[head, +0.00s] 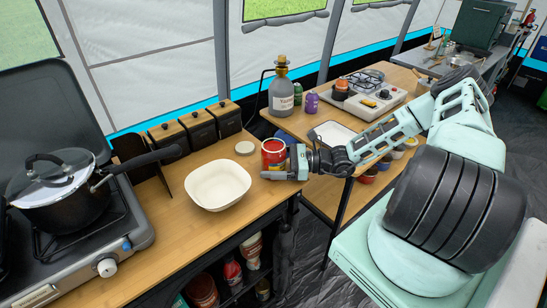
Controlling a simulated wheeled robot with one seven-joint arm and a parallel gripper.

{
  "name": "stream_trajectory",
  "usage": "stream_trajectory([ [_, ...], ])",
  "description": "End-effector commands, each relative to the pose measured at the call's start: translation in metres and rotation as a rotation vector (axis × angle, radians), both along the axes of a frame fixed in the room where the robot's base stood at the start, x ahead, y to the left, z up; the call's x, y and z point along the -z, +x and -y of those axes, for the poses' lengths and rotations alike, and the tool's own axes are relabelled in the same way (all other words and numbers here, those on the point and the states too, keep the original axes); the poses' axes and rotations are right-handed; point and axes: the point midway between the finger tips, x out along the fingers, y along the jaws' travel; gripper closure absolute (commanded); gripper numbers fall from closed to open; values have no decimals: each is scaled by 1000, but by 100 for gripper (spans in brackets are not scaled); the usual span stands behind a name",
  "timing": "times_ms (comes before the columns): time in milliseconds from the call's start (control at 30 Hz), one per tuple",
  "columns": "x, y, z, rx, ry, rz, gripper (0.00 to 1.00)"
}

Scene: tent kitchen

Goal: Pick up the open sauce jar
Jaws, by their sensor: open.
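The open sauce jar (273,151) is red with a pale label and stands upright on the wooden counter, near its right end. Its top looks uncovered. A pale round lid (245,147) lies flat on the counter just left of the jar. My gripper (275,167) reaches in from the right, low beside the jar, with its jaws open. One grey finger runs across the front of the jar's base and hides it. The other finger is hidden, so I cannot tell if the jar is fully between them or touched.
A white bowl (218,185) sits close, left and in front of the jar. Dark wooden-topped canisters (198,129) line the back. A pot (60,183) stands on the stove at left. A second table at right holds a bottle (281,95) and white tray (331,134).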

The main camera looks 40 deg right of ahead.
Motion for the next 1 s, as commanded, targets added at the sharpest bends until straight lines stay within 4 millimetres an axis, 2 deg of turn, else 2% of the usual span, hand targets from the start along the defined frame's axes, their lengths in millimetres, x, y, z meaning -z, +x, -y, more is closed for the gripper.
stream_trajectory([
  [100,-1,6,-7,0,1,1,9],
  [333,0,7,-8,1,-1,1,9],
  [367,0,7,-8,1,-1,1,12],
  [600,0,7,-8,1,-1,0,78],
  [1000,-3,7,-8,0,1,2,78],
])
